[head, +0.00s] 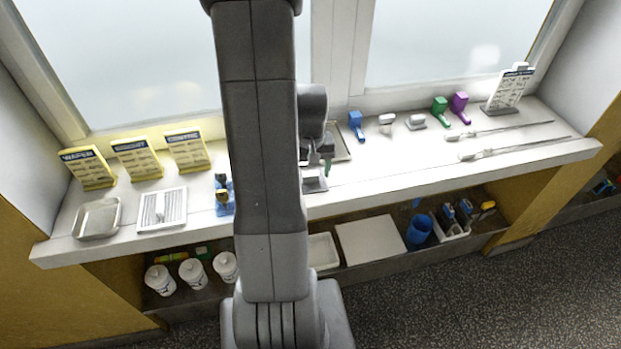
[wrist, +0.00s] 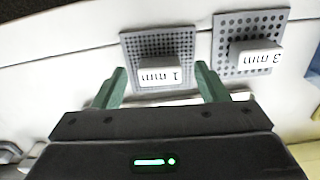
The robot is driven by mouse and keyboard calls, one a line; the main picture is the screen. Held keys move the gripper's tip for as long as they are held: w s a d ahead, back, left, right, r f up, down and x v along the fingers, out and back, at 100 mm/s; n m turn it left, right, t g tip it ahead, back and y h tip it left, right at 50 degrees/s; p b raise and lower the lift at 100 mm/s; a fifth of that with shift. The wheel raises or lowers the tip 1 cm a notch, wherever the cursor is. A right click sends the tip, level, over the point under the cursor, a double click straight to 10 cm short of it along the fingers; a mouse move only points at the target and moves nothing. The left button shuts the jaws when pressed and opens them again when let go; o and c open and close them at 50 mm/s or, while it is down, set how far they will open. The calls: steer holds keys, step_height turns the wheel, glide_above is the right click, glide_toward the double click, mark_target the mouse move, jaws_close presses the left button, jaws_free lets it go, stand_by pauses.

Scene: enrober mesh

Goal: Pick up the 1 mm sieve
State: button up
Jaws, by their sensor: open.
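The 1 mm sieve (wrist: 158,43) shows in the wrist view as a grey square plate with fine holes and a raised block labelled "1 mm", upside down in the picture. My gripper (wrist: 160,70) is open, with one green finger left of the labelled block and the other right of it. No grip on the sieve shows, and I cannot tell how high the fingers are above it. In the head view my gripper (head: 326,155) is over the white counter, partly hidden by my arm. A grey piece (head: 314,181) lies just below it; I cannot tell which sieve that is.
The 3 mm sieve (wrist: 231,51), with larger holes, lies close on the right in the wrist view. In the head view the counter (head: 375,172) also holds blue, green and purple tools, long rods, a metal tray (head: 97,219) and yellow signs. The window stands behind.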

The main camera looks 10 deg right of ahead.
steer(key=shift+c, duration=0.5)
steer(key=c, duration=1)
steer(key=shift+r, duration=0.1)
